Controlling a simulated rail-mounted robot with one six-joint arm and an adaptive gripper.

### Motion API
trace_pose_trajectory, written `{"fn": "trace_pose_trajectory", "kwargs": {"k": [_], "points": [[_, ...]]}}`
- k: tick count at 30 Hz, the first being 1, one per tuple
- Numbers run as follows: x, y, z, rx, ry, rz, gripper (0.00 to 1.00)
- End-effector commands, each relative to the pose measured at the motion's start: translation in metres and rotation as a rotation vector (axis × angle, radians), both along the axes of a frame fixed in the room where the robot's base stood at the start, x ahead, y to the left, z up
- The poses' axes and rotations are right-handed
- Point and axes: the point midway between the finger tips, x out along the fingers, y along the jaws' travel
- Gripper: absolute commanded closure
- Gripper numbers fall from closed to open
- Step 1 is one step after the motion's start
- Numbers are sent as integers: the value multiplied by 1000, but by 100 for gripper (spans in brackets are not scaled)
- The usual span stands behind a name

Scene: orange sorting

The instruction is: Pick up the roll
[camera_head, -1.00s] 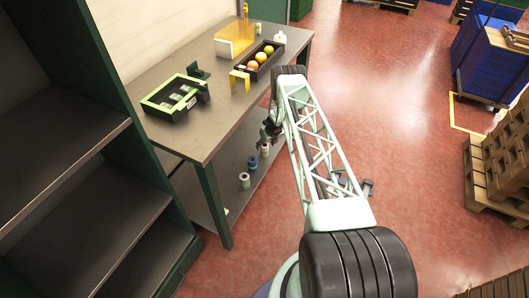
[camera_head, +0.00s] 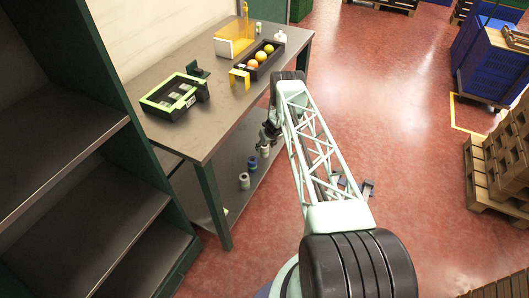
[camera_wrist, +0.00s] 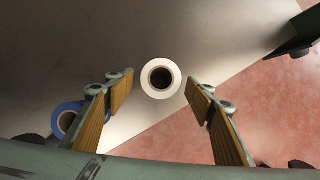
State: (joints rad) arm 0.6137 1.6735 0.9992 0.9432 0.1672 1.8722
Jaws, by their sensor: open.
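A white roll (camera_wrist: 161,65) stands on the grey lower shelf, its round end and dark core facing the wrist camera. It also shows in the head view (camera_head: 264,149), close to the gripper. My gripper (camera_wrist: 160,90) is open, with one finger to each side of the white roll in the wrist view; I cannot tell whether the fingers are level with it. In the head view my gripper (camera_head: 268,136) is at the table's right edge, partly hidden by my arm. A blue roll (camera_wrist: 66,119) stands behind the left finger, partly covered; it shows in the head view too (camera_head: 252,163).
Another pale roll (camera_head: 244,181) stands nearer on the lower shelf (camera_head: 222,187). The table top (camera_head: 214,131) overhangs the shelf. A table leg (camera_wrist: 298,42) stands at upper right in the wrist view. Red floor lies to the right.

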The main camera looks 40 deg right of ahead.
Motion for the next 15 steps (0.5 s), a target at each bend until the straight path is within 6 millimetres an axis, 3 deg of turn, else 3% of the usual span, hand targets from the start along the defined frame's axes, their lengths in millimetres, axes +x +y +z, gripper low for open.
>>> {"fn": "trace_pose_trajectory", "kwargs": {"k": [6, 15], "points": [[6, -1, -20, 0, 0, 0, 51], [11, -3, -31, 0, 0, 1, 51]]}}
